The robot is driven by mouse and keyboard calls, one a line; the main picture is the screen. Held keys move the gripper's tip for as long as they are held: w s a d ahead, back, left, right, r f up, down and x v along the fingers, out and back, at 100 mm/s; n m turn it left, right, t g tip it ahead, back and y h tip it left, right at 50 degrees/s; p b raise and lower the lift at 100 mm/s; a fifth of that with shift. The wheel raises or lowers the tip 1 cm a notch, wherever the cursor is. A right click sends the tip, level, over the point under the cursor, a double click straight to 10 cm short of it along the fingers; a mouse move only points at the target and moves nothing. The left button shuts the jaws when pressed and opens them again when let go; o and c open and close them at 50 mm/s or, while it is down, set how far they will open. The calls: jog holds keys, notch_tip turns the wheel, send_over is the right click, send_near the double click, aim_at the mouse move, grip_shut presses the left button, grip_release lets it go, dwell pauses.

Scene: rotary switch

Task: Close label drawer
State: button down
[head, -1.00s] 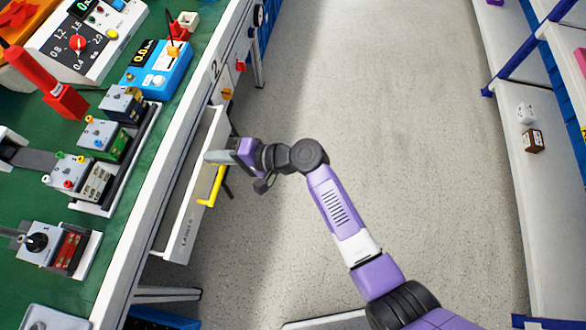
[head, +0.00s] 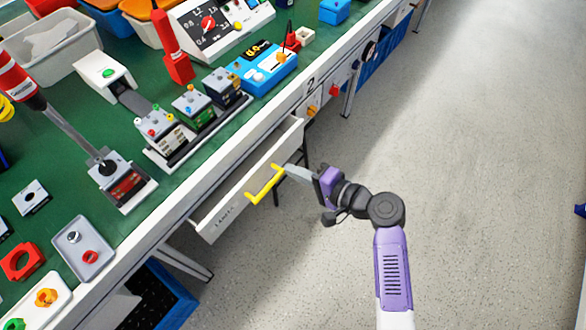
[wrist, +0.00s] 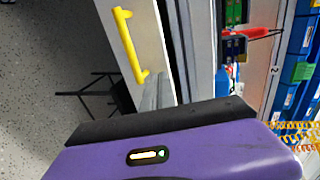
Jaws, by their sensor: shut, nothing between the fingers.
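The label drawer (head: 232,208) is a white drawer under the green-topped workbench, pulled partly out, with lettering on its front. Its yellow bar handle (head: 264,186) is on the drawer front, and it also shows in the wrist view (wrist: 128,45). My gripper (head: 288,170) is shut and empty. Its fingers are at the drawer front, close to the handle's far end. In the wrist view the fingers (wrist: 156,90) are beside the handle's lower end; I cannot tell whether they touch the drawer.
The green workbench top (head: 185,185) holds switch modules, a blue meter (head: 262,66) and trays. Rotary knobs (head: 312,111) sit on the bench front beyond the drawer. A blue bin (head: 165,300) is under the bench. Open floor (head: 470,170) lies to the right.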

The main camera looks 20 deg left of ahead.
jog(key=v, duration=0.8)
jog(key=shift+d+p, duration=0.15)
jog(key=shift+p, duration=0.15)
